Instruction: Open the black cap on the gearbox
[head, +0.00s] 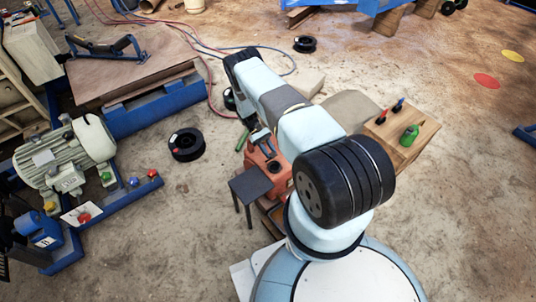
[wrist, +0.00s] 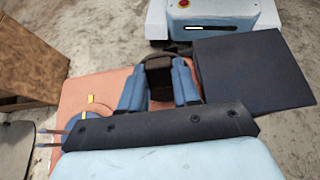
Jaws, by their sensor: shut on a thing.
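The gearbox is an orange-red housing (head: 266,160) in the middle of the head view, partly hidden by my arm. It fills the middle of the wrist view (wrist: 82,88). The black cap (wrist: 158,72) is a dark block near the housing's far edge in the wrist view. My gripper (wrist: 158,88) has its two blue fingers on either side of the cap and is shut on it. I cannot tell whether the cap is seated or lifted. In the head view my gripper (head: 262,139) is small over the housing, and the cap cannot be made out.
A small dark table (head: 250,186) stands close beside the gearbox; its top (wrist: 252,70) shows in the wrist view. A wooden box (head: 418,146) with a green bottle and small tools stands to the right. A black spool (head: 186,144) and an electric motor (head: 62,155) are at left.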

